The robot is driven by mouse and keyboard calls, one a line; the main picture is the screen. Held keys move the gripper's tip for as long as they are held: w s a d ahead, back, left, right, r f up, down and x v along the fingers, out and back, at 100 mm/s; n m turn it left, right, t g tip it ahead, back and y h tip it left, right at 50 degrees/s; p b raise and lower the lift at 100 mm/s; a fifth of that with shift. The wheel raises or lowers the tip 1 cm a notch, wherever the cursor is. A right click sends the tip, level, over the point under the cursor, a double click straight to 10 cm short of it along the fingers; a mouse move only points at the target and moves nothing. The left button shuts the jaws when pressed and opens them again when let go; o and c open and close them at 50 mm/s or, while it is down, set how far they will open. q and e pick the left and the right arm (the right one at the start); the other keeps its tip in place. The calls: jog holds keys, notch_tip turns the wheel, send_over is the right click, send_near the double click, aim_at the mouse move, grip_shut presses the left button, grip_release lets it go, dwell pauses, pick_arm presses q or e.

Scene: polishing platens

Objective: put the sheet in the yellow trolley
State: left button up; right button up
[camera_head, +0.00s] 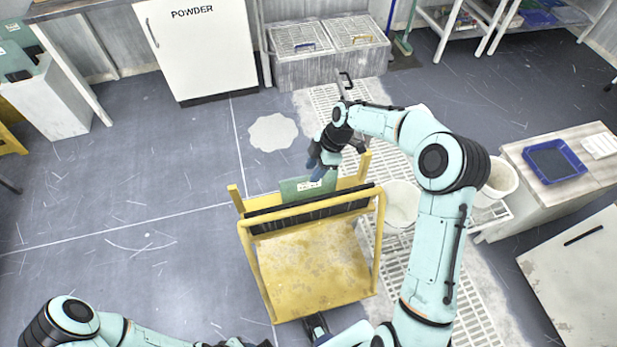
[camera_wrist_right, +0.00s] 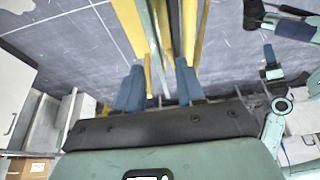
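The yellow trolley (camera_head: 312,268) stands in the middle of the head view, with a flat deck and a black strip along its far rail. The green sheet (camera_head: 289,189), with a white label, stands on edge between the trolley's far bars. My right gripper (camera_head: 322,166) is just above the sheet's top edge. In the right wrist view its blue fingers (camera_wrist_right: 160,84) are spread, with the thin green edge of the sheet between them and gaps visible beside it. The sheet's lower part is hidden behind the black strip. My left gripper (camera_head: 243,343) is cut off at the bottom edge.
A white POWDER cabinet (camera_head: 199,45) and grey bins (camera_head: 325,69) stand along the back wall. Buckets (camera_head: 401,206) stand on the grating right of the trolley. A bench (camera_head: 540,196) with a blue tray (camera_head: 554,161) is at the right. Floor left of the trolley is clear.

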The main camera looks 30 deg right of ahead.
jog(key=v, duration=0.5)
jog(key=shift+r, duration=0.2)
pick_arm(q)
jog(key=shift+r, duration=0.1)
